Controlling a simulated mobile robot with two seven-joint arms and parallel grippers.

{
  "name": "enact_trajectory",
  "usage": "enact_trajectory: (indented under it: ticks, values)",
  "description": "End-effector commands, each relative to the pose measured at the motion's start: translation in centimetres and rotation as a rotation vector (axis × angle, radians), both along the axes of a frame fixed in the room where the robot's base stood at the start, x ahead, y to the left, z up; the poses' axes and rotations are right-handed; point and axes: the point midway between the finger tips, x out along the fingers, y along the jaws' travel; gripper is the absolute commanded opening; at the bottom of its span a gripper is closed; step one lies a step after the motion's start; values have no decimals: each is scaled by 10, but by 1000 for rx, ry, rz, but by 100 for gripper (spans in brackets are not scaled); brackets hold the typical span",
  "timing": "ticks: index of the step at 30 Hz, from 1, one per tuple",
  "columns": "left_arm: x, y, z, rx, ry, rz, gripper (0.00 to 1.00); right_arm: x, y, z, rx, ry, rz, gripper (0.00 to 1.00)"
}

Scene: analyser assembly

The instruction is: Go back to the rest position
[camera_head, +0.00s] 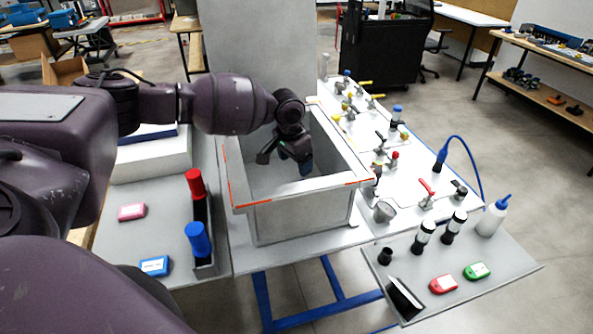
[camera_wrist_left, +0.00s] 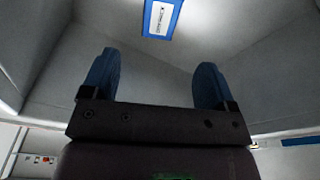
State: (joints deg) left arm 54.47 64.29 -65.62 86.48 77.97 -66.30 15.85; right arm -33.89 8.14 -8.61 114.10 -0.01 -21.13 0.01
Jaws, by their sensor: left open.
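My left gripper (camera_head: 289,157) is over the open grey bin (camera_head: 262,222), with its fingers pointing down into it. In the left wrist view, its two blue fingers (camera_wrist_left: 158,85) stand wide apart with nothing between them. A blue-edged box with a white label (camera_wrist_left: 162,17) lies in the bin beyond the fingertips, apart from them. In the head view, the inside of the bin is partly hidden by my left arm. My right gripper is in neither view.
The bin's walls surround the gripper.

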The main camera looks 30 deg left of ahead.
Motion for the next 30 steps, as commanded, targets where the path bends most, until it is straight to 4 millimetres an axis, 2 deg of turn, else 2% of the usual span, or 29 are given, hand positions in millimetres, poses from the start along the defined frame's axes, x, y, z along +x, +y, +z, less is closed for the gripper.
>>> enact_trajectory:
  ticks: [6, 24, 26, 30]
  values:
    - [-2, 1, 15, 0, 0, 1, 80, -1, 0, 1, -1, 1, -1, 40]
    - [-2, 0, 17, -1, -3, -1, 80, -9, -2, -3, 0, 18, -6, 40]
    - [0, -3, 21, -3, -15, -4, 80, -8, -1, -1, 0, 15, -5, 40]
    - [11, -17, 42, -15, -79, -24, 80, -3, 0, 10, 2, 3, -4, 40]
